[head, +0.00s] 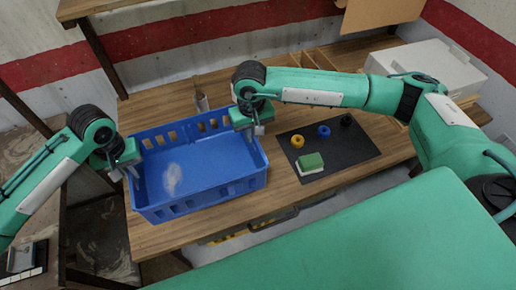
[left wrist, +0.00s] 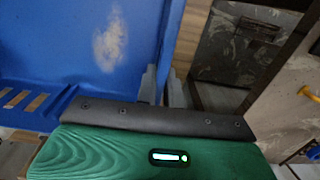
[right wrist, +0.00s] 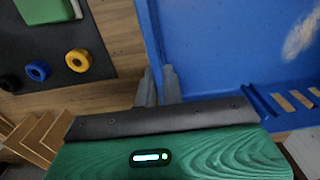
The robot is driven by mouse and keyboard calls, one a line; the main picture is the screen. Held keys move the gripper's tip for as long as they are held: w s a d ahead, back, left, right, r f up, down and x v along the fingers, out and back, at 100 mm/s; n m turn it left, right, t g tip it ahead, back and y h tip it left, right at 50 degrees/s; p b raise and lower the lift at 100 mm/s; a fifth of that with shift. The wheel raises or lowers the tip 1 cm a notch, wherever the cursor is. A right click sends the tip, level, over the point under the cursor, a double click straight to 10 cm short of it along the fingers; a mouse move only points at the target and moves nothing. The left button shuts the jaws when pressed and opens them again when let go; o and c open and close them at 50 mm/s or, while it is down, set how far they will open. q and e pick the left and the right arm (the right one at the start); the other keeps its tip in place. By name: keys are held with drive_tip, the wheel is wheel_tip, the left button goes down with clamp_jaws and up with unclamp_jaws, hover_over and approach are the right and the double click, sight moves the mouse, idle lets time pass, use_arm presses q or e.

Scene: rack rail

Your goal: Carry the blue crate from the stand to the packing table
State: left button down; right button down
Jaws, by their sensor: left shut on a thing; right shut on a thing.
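The blue crate (head: 205,170) is on the wooden table (head: 300,215) in the head view. It is empty apart from a pale worn patch on its floor. My left gripper (head: 130,172) is shut on the crate's left wall; the left wrist view shows the wall (left wrist: 168,45) between the fingers. My right gripper (head: 254,130) is shut on the crate's right wall; the right wrist view shows the wall (right wrist: 150,40) between the fingers. The crate looks about level. I cannot tell whether its bottom touches the table.
Right of the crate lies a dark mat (head: 340,160) with a yellow ring (head: 297,141), a blue ring (head: 323,131), a black ring (head: 346,120) and a green-and-white block (head: 311,163). A brown bottle-like thing (head: 200,98) stands behind the crate. A white box (head: 428,68) is at the back right.

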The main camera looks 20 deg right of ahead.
use_arm(q)
drive_tip(key=shift+f+b, duration=0.4)
drive_tip(key=shift+f, duration=0.2)
use_arm(e)
drive_tip(key=shift+w+f, duration=0.1)
drive_tip(key=shift+f, duration=0.5)
use_arm(q)
drive_tip(key=c, duration=1.5)
unclamp_jaws()
drive_tip(key=shift+r, duration=0.2)
use_arm(e)
drive_tip(key=c, duration=1.5)
unclamp_jaws()
drive_tip(key=shift+r, duration=0.2)
use_arm(q)
drive_tip(key=shift+r, duration=0.1)
use_arm(e)
drive_tip(key=shift+r, duration=0.25)
use_arm(q)
wheel_tip(320, 180, up, 12)
drive_tip(key=shift+f, duration=0.1)
use_arm(e)
wheel_tip(320, 180, up, 12)
drive_tip(key=shift+f, duration=0.25)
